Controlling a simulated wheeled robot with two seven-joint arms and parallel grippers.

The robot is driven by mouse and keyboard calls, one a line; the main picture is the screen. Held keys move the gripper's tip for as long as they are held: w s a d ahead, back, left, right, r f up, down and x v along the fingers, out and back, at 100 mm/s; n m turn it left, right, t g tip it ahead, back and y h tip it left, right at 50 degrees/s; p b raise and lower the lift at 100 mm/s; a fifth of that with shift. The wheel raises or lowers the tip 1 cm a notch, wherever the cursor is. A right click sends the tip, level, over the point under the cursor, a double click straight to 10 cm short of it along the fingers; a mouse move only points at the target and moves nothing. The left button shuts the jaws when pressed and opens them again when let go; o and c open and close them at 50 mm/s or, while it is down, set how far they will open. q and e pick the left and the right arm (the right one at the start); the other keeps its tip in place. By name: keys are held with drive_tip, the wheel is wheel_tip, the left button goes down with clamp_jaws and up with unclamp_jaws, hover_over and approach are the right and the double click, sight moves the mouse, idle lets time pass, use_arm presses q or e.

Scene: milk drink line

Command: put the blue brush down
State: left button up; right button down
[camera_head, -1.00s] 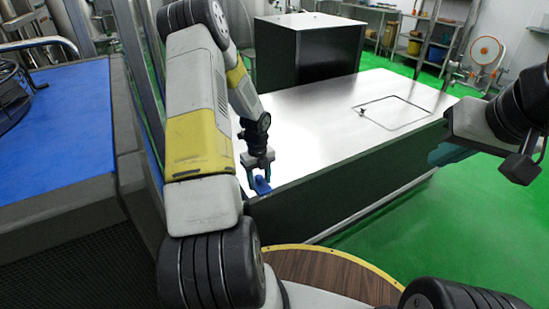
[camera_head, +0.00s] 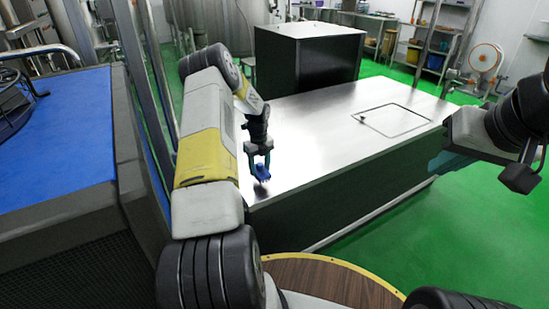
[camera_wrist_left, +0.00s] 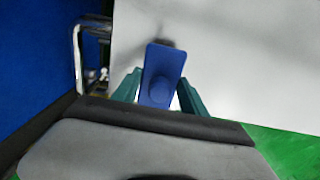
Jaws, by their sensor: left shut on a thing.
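The blue brush (camera_head: 262,172) is in my left gripper (camera_head: 260,165), over the near left part of the steel table (camera_head: 330,130). In the left wrist view the brush (camera_wrist_left: 162,75) sits between the two teal fingers of my left gripper (camera_wrist_left: 158,95), with the pale table top behind it. The head view does not clearly show whether the brush touches the table. My right gripper (camera_head: 447,160) is at the right, over the green floor, its fingers mostly hidden or blurred.
A dark box-shaped cabinet (camera_head: 308,60) stands behind the table. A square hatch outline (camera_head: 390,120) marks the table top. A blue conveyor surface (camera_head: 60,135) lies at the left, with upright metal posts beside it. Much of the table top is clear.

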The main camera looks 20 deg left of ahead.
sight(260, 169)
use_arm(q)
drive_tip(key=shift+w+a+f, duration=0.1)
drive_tip(key=shift+w+a, duration=0.15)
drive_tip(key=shift+w, duration=0.7)
drive_tip(key=shift+w+a+f, duration=0.1)
drive_tip(key=shift+w+f, duration=0.1)
drive_tip(key=shift+f, duration=0.6)
drive_tip(key=shift+w+a+f, duration=0.1)
drive_tip(key=shift+w+f, duration=0.05)
drive_tip(key=shift+f, duration=0.6)
drive_tip(key=shift+f, duration=0.15)
drive_tip(key=o, duration=1.2)
